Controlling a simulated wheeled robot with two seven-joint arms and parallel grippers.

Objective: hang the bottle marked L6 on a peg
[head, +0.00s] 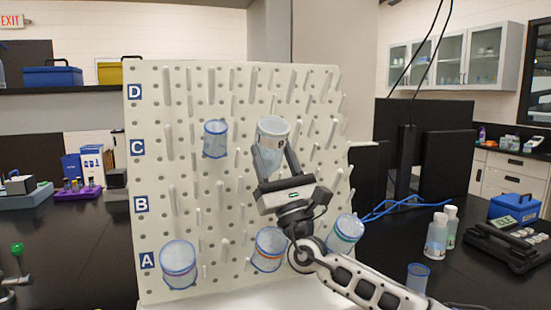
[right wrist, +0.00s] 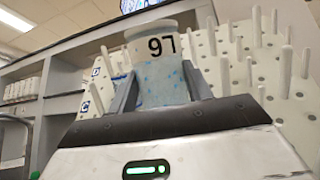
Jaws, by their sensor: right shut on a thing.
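The bottle marked L6 (head: 272,132) is held by my right gripper (head: 271,158) in front of the pegboard, near row C. Its black mark shows upside down in the right wrist view (right wrist: 160,45). My right gripper is shut on its sides, with a finger on each side (right wrist: 160,88). The white pegboard (head: 187,80) has rows lettered A to D and many white pegs. Whether a peg touches the held bottle is hidden. My left gripper is not in view.
Other bottles hang on the board: one near row C (head: 215,140) and several along row A, including one at the left (head: 178,266). A clear blue cup (head: 418,278) and white bottles (head: 437,236) stand on the dark bench at the right. Many pegs around the held bottle are bare.

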